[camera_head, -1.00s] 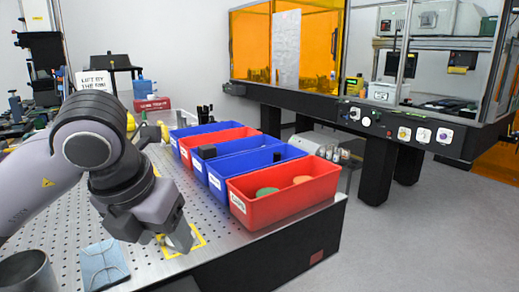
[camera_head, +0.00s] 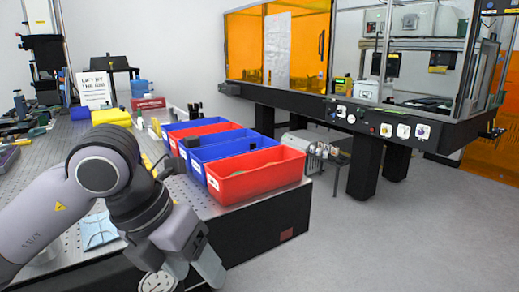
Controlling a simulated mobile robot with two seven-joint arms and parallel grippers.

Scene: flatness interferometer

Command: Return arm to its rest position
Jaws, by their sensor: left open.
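My left arm comes in from the lower left, grey with dark joints, bent at a big round elbow joint. My left gripper (camera_head: 186,274) hangs at the bottom edge, in front of the perforated metal bench's near edge. Its jaws are open and no object shows between them. A pale round disc (camera_head: 155,283) shows beside the jaws, partly cut off by the frame; I cannot tell what it is. My right gripper is not in view.
Red and blue bins (camera_head: 255,176) stand in a row along the bench's right side, close beyond my gripper. A blue cloth or pouch (camera_head: 98,231) lies behind my forearm. A long black-framed bench with orange panels (camera_head: 245,48) stands at the back. Grey floor is clear at right.

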